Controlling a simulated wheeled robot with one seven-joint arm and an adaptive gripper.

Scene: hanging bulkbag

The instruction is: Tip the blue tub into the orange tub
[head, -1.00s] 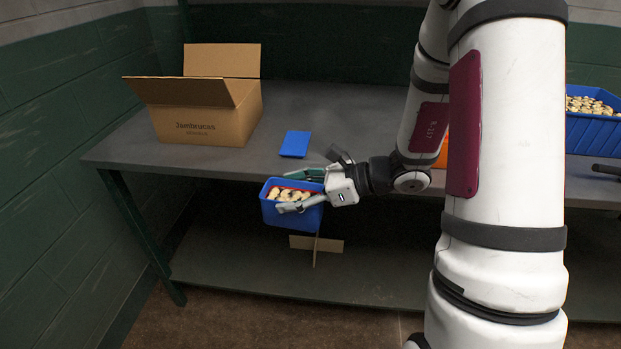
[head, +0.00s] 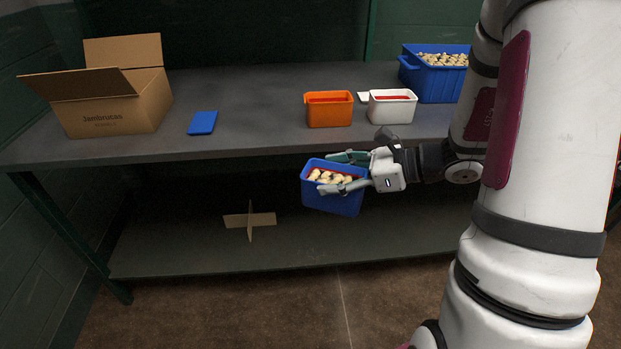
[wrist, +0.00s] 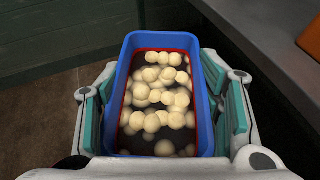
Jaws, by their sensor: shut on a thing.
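The blue tub (head: 331,199) is held by my gripper (head: 347,172) in front of the table edge, below the tabletop's level. It is slightly tilted in the head view and holds several pale, round, lumpy pieces. In the wrist view the blue tub (wrist: 126,57) sits between the two green finger pads of my gripper (wrist: 165,110), with its red inner lining showing. The orange tub (head: 329,114) stands upright on the table, behind and above the held tub. Its inside shows red at the rim; its floor is hidden.
A white tub (head: 391,110) stands just right of the orange tub. A larger blue bin (head: 437,84) of pale pieces is farther right. A blue lid (head: 202,123) and an open cardboard box (head: 115,112) lie to the left. Crossed cardboard (head: 249,220) stands on the lower shelf.

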